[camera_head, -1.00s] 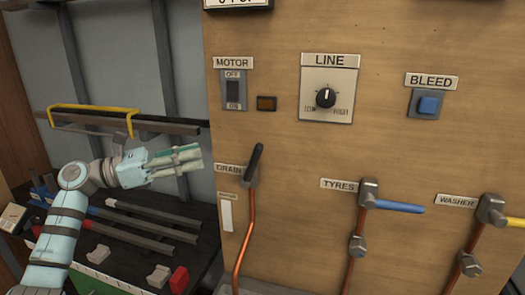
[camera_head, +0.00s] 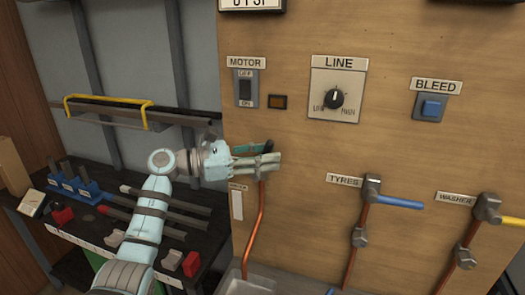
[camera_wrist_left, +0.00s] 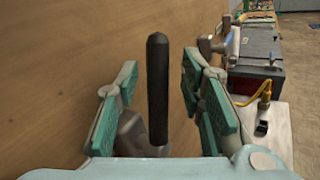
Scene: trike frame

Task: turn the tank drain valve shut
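The drain valve has a black lever handle, whose dark tip (camera_head: 268,146) shows just above my left gripper (camera_head: 272,162) in the head view. The rest of the valve and its DRAIN label are hidden behind the gripper there. A copper pipe (camera_head: 254,230) runs down below it. In the left wrist view the black handle (camera_wrist_left: 157,88) stands upright between the two teal-padded fingers of my left gripper (camera_wrist_left: 160,105). The fingers are open, with gaps on both sides of the handle. The grey valve body (camera_wrist_left: 132,135) shows partly at the handle's base. My right gripper is out of view.
The wooden panel (camera_head: 300,200) carries the TYRES valve with a blue lever (camera_head: 400,203), the WASHER valve with a yellow lever (camera_head: 512,221), a LINE knob (camera_head: 337,98), a MOTOR switch (camera_head: 246,88) and a BLEED button (camera_head: 431,107). A cluttered dark bench (camera_head: 110,222) lies left.

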